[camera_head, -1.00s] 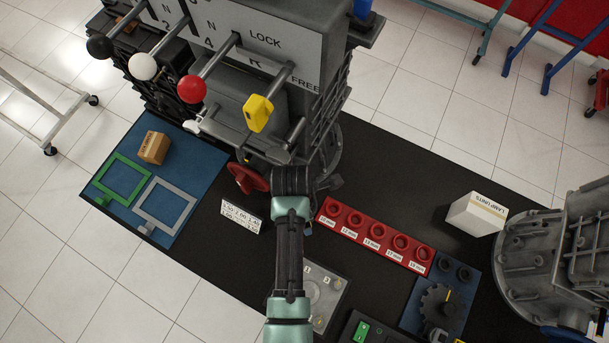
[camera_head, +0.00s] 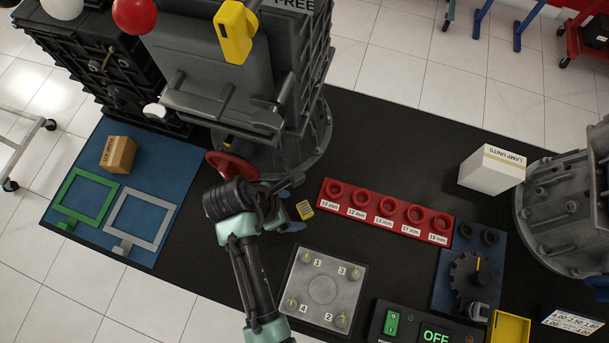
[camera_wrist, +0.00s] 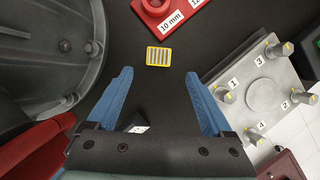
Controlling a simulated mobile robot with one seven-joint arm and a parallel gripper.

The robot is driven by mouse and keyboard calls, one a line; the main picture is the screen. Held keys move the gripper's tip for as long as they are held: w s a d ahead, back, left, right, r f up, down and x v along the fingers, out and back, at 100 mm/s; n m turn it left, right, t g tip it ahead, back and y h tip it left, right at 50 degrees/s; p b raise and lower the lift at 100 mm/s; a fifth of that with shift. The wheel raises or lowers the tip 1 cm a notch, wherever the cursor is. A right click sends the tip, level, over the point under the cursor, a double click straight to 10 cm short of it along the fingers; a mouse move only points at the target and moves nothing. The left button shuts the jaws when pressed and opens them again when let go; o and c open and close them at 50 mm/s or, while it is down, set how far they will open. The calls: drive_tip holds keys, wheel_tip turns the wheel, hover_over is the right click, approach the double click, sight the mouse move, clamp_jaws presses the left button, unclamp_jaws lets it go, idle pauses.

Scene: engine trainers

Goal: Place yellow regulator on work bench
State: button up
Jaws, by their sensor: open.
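A small block with a yellow rim and pale stripes, which looks like the yellow regulator (camera_head: 305,210), appears to lie on the black top of the work bench (camera_head: 210,265). It also shows in the wrist view (camera_wrist: 159,56), just beyond my fingertips and centred between them. My gripper (camera_head: 293,210) is open, with its blue fingers spread. In the wrist view, my gripper (camera_wrist: 159,75) has nothing clasped between its fingers. A small dark and white item (camera_wrist: 137,127) lies under the left finger's base.
A red wheel (camera_head: 232,165) and the grey engine housing (camera_head: 300,130) stand close behind my gripper. A red socket rack (camera_head: 385,210) lies to the right, and a grey plate with numbered posts (camera_head: 322,289) in front. A yellow bin (camera_head: 508,328) is at the lower right.

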sight(304, 209)
drive_tip(key=x, duration=0.6)
drive_tip(key=shift+w+d+f, duration=0.15)
drive_tip(key=shift+w+d, duration=0.15)
drive_tip(key=shift+w, duration=0.05)
clamp_jaws()
